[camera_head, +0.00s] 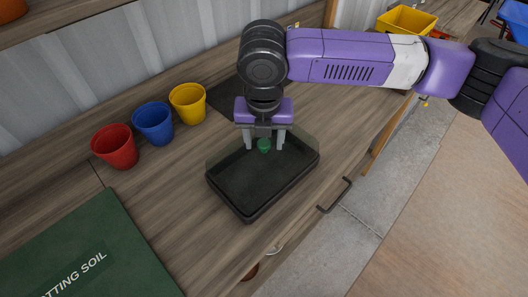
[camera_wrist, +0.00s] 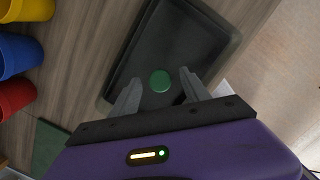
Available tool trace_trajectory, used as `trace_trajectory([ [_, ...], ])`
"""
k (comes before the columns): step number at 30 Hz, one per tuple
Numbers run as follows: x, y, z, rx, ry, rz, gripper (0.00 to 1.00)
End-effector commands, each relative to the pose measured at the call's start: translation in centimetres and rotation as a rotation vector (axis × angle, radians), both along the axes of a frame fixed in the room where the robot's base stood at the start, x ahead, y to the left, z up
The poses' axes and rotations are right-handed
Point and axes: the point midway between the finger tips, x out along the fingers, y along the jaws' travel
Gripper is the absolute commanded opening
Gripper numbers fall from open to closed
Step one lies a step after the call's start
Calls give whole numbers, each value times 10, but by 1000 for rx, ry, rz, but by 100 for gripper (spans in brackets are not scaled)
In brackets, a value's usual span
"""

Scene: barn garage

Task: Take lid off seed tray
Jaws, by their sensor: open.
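A black seed tray (camera_head: 247,213) sits on the wooden workbench, with a clear, see-through lid (camera_head: 303,141) over it. The lid has a small round green knob (camera_head: 264,146) on top; the knob also shows in the wrist view (camera_wrist: 160,81). My gripper (camera_head: 264,146) points down over the lid with its two fingers apart, one on each side of the knob. In the wrist view the open fingers (camera_wrist: 157,84) straddle the knob, with gaps showing on both sides. I cannot tell whether the fingertips touch the lid.
Red (camera_head: 115,146), blue (camera_head: 153,123) and yellow (camera_head: 188,103) pots stand in a row left of the tray. A green potting soil bag (camera_head: 95,250) lies at the front left. A drawer handle (camera_head: 335,195) juts from the bench's right side. A yellow bin (camera_head: 406,20) is at the far right.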

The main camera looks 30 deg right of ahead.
Motion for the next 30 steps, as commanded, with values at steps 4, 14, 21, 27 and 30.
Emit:
trace_trajectory([
  [4, 0, 0, 0, 0, 0, 0, 47],
  [14, 0, 0, 0, 0, 0, -1, 0],
  [21, 0, 0, 1, 1, -1, -1, 0],
  [27, 0, 0, 6, 1, -1, -1, 0],
  [30, 0, 0, 13, 1, -1, -1, 0],
])
